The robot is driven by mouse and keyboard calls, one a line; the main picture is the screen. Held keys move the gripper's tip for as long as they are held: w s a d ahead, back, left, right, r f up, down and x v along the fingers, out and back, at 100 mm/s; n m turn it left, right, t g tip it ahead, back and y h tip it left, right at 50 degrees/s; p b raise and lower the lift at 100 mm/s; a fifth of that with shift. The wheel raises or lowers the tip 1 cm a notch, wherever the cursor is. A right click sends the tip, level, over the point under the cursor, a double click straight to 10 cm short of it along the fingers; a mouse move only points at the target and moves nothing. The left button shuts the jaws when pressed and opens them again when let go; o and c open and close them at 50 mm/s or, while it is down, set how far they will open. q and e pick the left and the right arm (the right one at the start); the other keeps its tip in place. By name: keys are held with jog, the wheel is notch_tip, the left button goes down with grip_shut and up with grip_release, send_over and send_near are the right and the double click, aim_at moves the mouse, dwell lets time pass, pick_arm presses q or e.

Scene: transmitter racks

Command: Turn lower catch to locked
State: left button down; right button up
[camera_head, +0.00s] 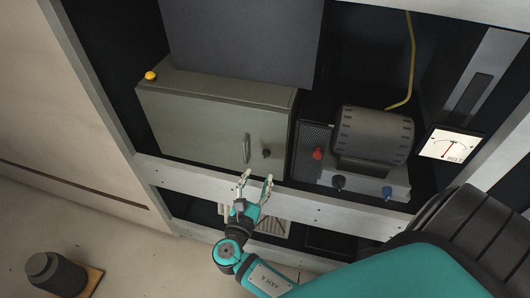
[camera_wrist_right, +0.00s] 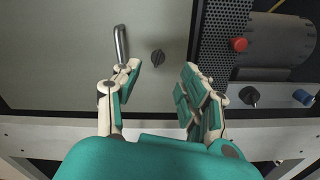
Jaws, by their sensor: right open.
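The lower catch appears to be the small dark knob (camera_head: 266,153) on the grey-green cabinet door (camera_head: 205,125), just right of a metal handle (camera_head: 246,148). In the right wrist view the knob (camera_wrist_right: 158,57) lies beyond and between the fingertips, with the handle (camera_wrist_right: 121,46) up and left of it. My right gripper (camera_head: 256,179) is open and empty, below the knob and apart from it; its spread fingers also show in the right wrist view (camera_wrist_right: 160,75). I cannot read any lock marking. My left gripper is not in view.
Right of the cabinet stand a perforated panel with a red knob (camera_head: 317,153), a black knob (camera_head: 338,182), a blue knob (camera_head: 387,193) and a ribbed motor-like cylinder (camera_head: 375,133). A pale rack rail (camera_head: 200,181) runs below the door. A lit meter (camera_head: 451,146) is at right.

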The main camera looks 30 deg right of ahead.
aim_at(267, 154)
jog(key=p+x, duration=0.1)
jog(key=x, duration=0.7)
jog(key=shift+w+d+p, duration=0.1)
jog(key=shift+p, duration=0.3)
jog(key=shift+w+d, duration=0.4)
jog(key=shift+d, duration=0.05)
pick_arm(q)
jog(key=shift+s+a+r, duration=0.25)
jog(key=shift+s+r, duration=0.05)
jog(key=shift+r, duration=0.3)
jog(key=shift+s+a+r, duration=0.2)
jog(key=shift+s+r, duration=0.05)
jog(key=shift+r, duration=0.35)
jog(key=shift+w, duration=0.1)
pick_arm(e)
jog(key=shift+c, duration=0.4)
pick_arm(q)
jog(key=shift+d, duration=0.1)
pick_arm(e)
grip_shut()
